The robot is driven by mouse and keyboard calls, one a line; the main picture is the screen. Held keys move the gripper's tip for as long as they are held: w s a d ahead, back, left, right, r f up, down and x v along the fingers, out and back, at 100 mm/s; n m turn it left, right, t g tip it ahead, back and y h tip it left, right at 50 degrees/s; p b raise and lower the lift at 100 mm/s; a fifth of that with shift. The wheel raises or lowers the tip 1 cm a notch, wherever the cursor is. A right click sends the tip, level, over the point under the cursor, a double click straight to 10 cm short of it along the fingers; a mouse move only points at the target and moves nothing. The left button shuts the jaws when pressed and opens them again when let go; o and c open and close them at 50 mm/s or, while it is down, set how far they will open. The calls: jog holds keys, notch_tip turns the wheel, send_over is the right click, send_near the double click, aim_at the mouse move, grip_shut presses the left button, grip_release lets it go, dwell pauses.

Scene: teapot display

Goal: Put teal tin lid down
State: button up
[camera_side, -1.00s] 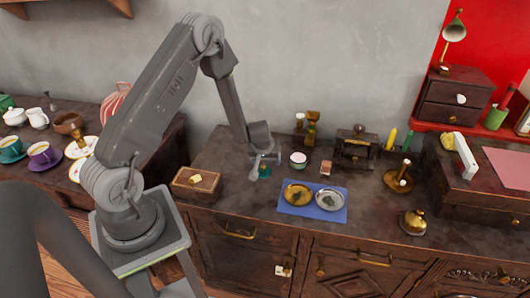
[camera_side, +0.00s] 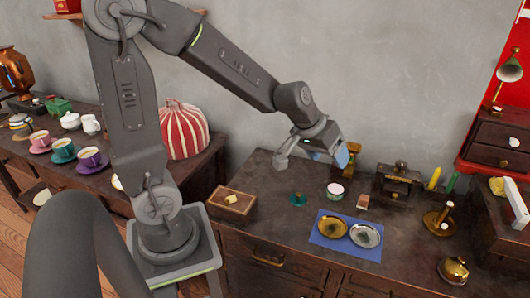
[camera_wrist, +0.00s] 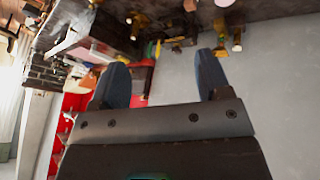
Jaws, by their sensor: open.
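The teal tin lid (camera_side: 298,199) lies on the dark wooden cabinet top, left of a small white round tin (camera_side: 334,190). My gripper (camera_side: 342,158) is raised above the cabinet top, up and to the right of the lid, apart from it. Its blue fingers are spread with nothing between them, as the wrist view (camera_wrist: 163,75) also shows. The wrist camera looks out across the room and wall, and I cannot make out the lid there.
A blue mat (camera_side: 345,247) with a gold dish (camera_side: 332,227) and a silver dish (camera_side: 366,235) lies in front of the tin. A wooden box (camera_side: 231,204) stands left of the lid. Bottles (camera_side: 353,163) and a dark press-like object (camera_side: 398,182) stand behind.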

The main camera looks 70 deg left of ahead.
jog(key=s+d+r+m, duration=0.2)
jog(key=s+r, duration=0.1)
jog(key=s, duration=0.5)
jog(key=s+d+r+m, duration=0.2)
jog(key=s+r, duration=0.2)
jog(key=s, duration=0.4)
jog(key=shift+s+r+g+y, duration=0.2)
jog(key=shift+r+g+y, duration=0.1)
jog(key=shift+y, duration=0.1)
jog(key=shift+s+a, duration=0.1)
jog(key=shift+s, duration=0.25)
jog(key=shift+c, duration=0.6)
jog(key=shift+s, duration=0.15)
jog(key=shift+c, duration=1.3)
